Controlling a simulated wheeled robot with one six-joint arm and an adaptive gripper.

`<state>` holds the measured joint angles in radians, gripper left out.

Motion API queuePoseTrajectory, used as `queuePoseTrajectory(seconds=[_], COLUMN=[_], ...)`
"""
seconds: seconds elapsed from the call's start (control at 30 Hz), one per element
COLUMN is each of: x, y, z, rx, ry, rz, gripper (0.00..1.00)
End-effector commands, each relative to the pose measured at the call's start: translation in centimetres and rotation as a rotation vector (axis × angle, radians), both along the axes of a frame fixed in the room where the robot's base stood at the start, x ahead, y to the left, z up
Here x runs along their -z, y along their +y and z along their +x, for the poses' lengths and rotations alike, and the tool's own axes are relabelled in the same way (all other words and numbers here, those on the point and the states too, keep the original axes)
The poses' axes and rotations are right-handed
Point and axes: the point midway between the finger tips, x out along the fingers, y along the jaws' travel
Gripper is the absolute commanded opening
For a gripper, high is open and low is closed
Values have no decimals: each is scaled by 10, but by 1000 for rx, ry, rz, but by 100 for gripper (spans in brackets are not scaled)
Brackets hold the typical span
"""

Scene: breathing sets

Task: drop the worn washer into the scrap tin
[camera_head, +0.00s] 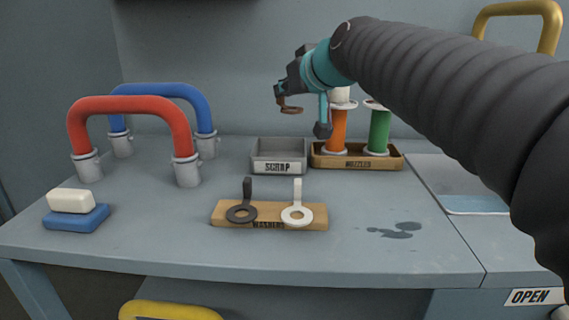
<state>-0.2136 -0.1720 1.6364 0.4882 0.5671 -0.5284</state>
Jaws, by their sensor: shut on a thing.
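My gripper (288,92) is at the end of my arm, raised above the table. It is shut on a small brown ring, the worn washer (291,110), which hangs at the fingertips. In the picture the washer is above the grey scrap tin (279,168), labelled SCRAP, near the table's back. The washer and the tin are apart. How far over or behind the tin the washer is in depth I cannot tell. The tin's visible inside looks empty.
A wooden washer board (270,217) with a dark and a white ringed tab stands in front. A wooden tray (395,161) with orange and green cylinders is right of the tin. Red (130,104) and blue (162,90) hoses stand left. A sponge and soap (75,209) lie front left.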

Motion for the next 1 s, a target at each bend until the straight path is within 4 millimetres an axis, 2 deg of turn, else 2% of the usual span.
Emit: queuePoseTrajectory(seconds=[0.03, 0.2, 0.5, 0.53, 0.63, 1.0], x=[10, 23, 24, 24, 24, 22], y=[0, 0, -1, -1, -1, -2], z=[0, 0, 0, 0, 0, -2], rx=[0, 1, 2, 2, 2, 2], ry=[0, 0, 0, 0, 0, 0], rz=[0, -2, -1, -1, -1, -1], gripper=[0, 0, 0, 14, 39, 41])
